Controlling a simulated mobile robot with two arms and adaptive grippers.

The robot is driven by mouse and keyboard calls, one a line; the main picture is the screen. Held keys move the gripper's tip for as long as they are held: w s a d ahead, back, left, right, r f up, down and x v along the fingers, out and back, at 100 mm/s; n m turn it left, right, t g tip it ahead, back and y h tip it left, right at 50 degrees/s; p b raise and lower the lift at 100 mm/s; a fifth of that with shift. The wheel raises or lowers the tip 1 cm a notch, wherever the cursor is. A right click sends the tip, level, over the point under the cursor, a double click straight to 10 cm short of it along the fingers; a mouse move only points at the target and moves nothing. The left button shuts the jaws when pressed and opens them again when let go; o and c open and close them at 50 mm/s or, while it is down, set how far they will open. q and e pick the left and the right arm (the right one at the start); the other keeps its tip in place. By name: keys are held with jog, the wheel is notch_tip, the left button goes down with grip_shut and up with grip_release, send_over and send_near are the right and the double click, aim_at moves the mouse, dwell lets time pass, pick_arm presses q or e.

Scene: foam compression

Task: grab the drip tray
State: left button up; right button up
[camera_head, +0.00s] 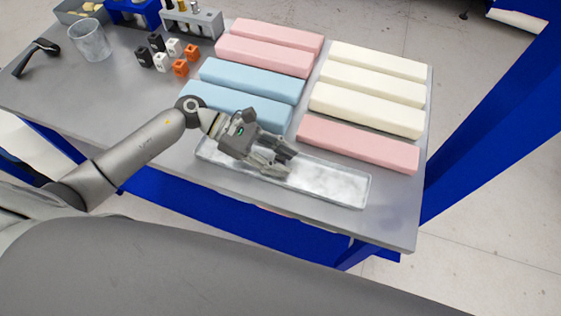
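The drip tray (335,187) is a long, shallow, pale metal tray lying near the front edge of the grey table, in front of the foam blocks. My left gripper (287,160) is over the middle-left part of the tray, with its fingers apart and pointing right. No object shows between the fingers. I cannot tell whether the fingertips touch the tray. The gripper and wrist hide part of the tray. My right gripper is not in view.
Pink (358,144), blue (236,106) and cream (366,110) foam blocks lie just behind the tray. Small black, white and orange cubes (181,67), a clear cup (91,41) and a black-handled tool (36,55) are at the left. The table's front-right corner is clear.

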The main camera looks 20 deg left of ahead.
pick_arm(q)
jog(key=shift+a, duration=0.1)
grip_shut()
jog(key=shift+r, duration=0.15)
